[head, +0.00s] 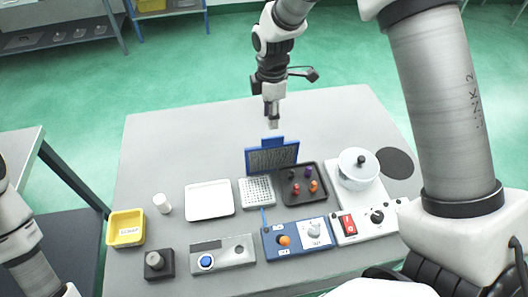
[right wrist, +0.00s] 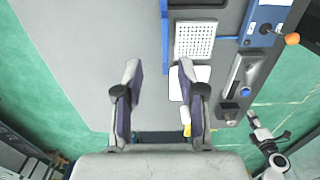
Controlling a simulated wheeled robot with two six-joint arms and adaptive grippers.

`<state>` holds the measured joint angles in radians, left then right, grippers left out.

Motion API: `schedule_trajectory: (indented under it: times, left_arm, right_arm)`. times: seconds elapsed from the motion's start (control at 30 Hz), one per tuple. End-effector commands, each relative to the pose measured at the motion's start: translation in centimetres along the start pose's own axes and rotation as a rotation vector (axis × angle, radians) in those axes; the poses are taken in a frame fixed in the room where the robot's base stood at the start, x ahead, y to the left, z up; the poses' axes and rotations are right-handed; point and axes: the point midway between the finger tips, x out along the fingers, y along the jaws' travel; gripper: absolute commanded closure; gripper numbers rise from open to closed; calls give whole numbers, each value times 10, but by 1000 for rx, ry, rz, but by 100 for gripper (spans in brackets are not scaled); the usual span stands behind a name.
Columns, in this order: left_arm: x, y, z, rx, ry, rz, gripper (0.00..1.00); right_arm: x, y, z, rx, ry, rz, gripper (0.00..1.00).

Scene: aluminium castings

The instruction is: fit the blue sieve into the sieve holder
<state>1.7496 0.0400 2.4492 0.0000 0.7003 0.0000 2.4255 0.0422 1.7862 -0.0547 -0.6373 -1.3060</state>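The blue sieve (head: 287,156), a blue frame with grey mesh and a tab on top, stands upright behind the white perforated rack (head: 257,191). In the right wrist view it shows as a narrow blue strip (right wrist: 164,42), seen from above. My right gripper (head: 273,122) is above the sieve's tab, apart from it. In the right wrist view the two fingers (right wrist: 161,88) are spread with nothing between them. I cannot make out a separate sieve holder; the sieve's lower edge is partly hidden. My left arm enters at the left, but its gripper is not visible.
A dark tray (head: 316,199) with red, orange and purple pieces lies right of the rack. A white tray (head: 209,212) and a yellow bin (head: 126,240) are to the left. Control boxes (head: 272,250) line the front. A white pot (head: 350,176) stands right. The table's back is clear.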

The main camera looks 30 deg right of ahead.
Motion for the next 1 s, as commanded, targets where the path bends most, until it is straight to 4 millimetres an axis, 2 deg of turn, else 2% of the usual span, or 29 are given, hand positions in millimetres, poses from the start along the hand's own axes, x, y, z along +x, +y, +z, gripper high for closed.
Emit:
schedule_trajectory:
  times: [0.03, 0.1, 0.3, 0.57, 0.7, 0.8, 1.0]
  left_arm:
    - [19, 0, 0, 0, -1, 0, 65]
    - [31, 0, 1, 0, -2, 0, 65]
    - [53, 0, 1, 0, -1, 0, 65]
    - [39, 0, 0, 0, 0, 0, 65]
    - [24, 0, 0, 0, -1, 0, 65]
    - [22, 0, 0, 0, -1, 0, 65]
    - [23, 0, 0, 0, -1, 0, 65]
  right_arm:
    - [19, 0, 0, 0, 0, 0, 60]
    - [31, 0, 0, 0, 0, 0, 60]
    - [54, 0, 0, 1, 0, 0, 60]
    - [80, -1, 1, 1, -1, -2, 60]
    - [103, -3, 3, 1, -1, -5, 60]
    - [121, -2, 3, 1, -1, -3, 60]
    - [129, -2, 3, 1, 0, 1, 60]
